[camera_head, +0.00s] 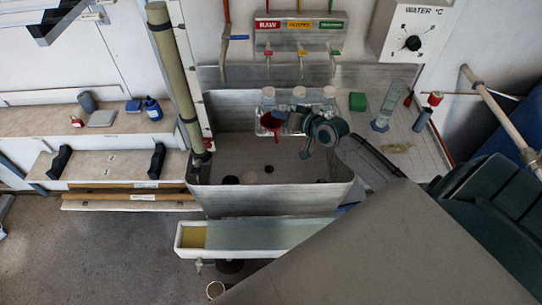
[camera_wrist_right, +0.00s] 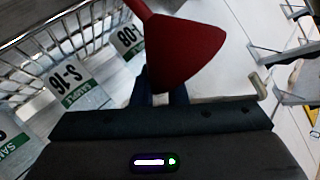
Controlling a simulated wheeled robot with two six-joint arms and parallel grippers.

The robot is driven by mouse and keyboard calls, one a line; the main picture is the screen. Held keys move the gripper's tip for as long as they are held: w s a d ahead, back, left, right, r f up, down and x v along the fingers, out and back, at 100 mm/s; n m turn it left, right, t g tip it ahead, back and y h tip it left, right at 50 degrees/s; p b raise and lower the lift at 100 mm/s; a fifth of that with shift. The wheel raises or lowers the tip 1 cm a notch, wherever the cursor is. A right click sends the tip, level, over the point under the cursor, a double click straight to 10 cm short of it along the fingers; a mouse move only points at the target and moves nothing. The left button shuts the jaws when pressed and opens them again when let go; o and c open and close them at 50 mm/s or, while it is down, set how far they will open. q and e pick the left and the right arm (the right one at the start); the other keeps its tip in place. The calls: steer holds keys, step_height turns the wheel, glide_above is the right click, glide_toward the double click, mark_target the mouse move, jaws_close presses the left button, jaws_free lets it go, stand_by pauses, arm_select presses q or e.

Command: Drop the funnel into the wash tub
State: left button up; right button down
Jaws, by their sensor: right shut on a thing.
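The red funnel (camera_head: 271,121) is in my right gripper (camera_head: 305,122), which is shut on it. In the head view the funnel overlaps the bottles near the back of the grey metal wash tub (camera_head: 275,202). Its height above the tub cannot be told. In the right wrist view the funnel (camera_wrist_right: 190,52) shows its wide cone toward the camera, with its narrower part running to the upper left. The right gripper's fingers (camera_wrist_right: 160,99) are just below it, partly hidden. A few small dark round things lie on the tub's floor. My left gripper is not in view.
Several clear bottles (camera_head: 329,95) stand behind the tub. A wire basket (camera_wrist_right: 40,62) with labelled samples is close by in the wrist view. A green upright pole (camera_head: 174,75) stands at the tub's left edge. A white trough (camera_head: 192,237) is in front.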

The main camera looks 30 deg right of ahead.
steer(key=shift+f+b, duration=0.6)
steer(key=shift+f, duration=0.2)
step_height(320, 180, down, 4)
steer(key=b, duration=0.4)
steer(key=shift+f, duration=0.15)
steer(key=c, duration=1.4)
jaws_free()
steer(key=shift+o, duration=0.2)
steer(key=shift+s, duration=0.1)
